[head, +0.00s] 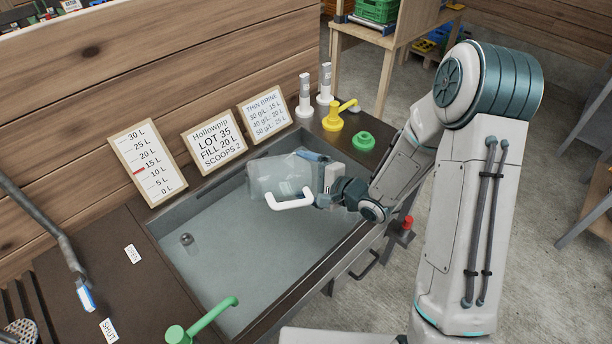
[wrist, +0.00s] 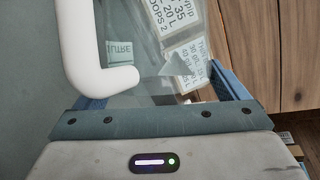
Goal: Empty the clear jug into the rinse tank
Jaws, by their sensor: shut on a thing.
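The clear jug (head: 268,176) is held over the far right part of the grey rinse tank (head: 235,270). The jug looks tipped well over, with its white handle (head: 290,204) on the near side. My gripper (head: 322,178) comes from the right and is shut on the jug. In the wrist view, the blue fingers of my gripper (wrist: 160,92) stand on either side of the clear wall, and the white handle (wrist: 85,65) and a "LITRE" label (wrist: 118,50) show. I cannot tell whether any liquid is in the jug or flowing.
A level board (head: 147,163) with a red mark near 15 L and two text cards (head: 212,139) stand behind the tank. A yellow pump-like fitting (head: 334,120) and a green knob (head: 363,141) are at the right. A green spout (head: 205,318) overhangs the near left edge.

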